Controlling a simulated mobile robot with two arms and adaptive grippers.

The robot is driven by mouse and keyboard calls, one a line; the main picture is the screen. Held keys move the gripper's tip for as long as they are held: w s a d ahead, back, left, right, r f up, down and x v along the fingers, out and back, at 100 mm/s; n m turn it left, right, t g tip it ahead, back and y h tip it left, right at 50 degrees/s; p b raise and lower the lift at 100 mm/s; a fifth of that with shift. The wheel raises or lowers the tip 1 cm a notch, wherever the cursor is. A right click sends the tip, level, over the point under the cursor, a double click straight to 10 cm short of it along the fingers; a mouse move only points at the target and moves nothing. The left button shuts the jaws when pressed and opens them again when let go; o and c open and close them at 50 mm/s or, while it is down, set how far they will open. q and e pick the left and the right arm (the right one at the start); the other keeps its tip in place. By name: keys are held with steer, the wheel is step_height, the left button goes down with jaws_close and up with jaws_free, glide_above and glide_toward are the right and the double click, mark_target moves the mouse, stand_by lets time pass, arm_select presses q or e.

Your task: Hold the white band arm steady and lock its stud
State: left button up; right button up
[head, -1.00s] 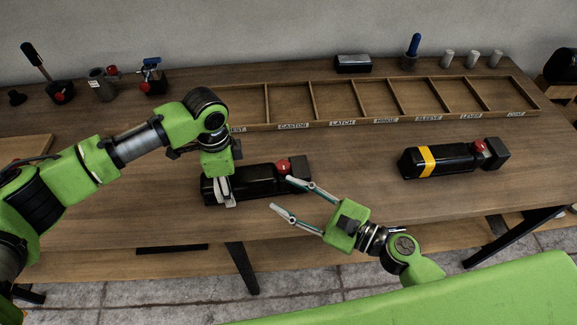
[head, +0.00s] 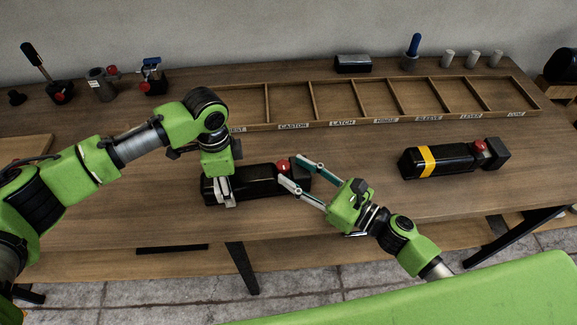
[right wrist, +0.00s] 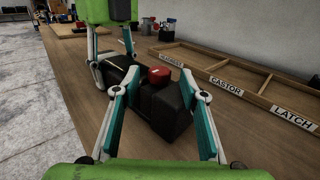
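The white band arm (head: 256,182) is a black block-like arm lying on the bench, with a red stud (head: 283,167) near its right end. My left gripper (head: 225,196) is over its left part, one finger on each side, and appears clamped on it. The band is mostly hidden there. My right gripper (head: 289,170) is open, its fingertips spread around the red stud end. In the right wrist view the red stud (right wrist: 158,75) shows between the two open fingers, not gripped. My left gripper also shows behind it (right wrist: 113,66).
A similar black arm with a yellow band (head: 427,160) lies to the right. A labelled wooden tray (head: 262,127) with empty compartments spans the back. Several small tools and grey cylinders (head: 447,59) stand along the wall. Bare bench lies between the two arms.

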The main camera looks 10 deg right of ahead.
mark_target(285, 169)
steer(key=shift+x, duration=1.35)
steer(key=c, duration=1.1)
steer(key=shift+a, duration=0.1)
steer(key=shift+s+a+m+t+h, duration=0.15)
steer(key=shift+m+t+h, duration=0.55)
steer(key=shift+h, duration=0.1)
steer(key=shift+a+r+m+t+h, duration=0.1)
steer(key=shift+m+t+h, duration=0.6)
steer(key=shift+m+h, duration=0.45)
steer(key=shift+a+m+t+h, duration=0.15)
steer(key=shift+m+t+h, duration=0.65)
steer(key=shift+h, duration=0.65)
steer(key=shift+m+h, duration=0.35)
steer(key=shift+h, duration=0.35)
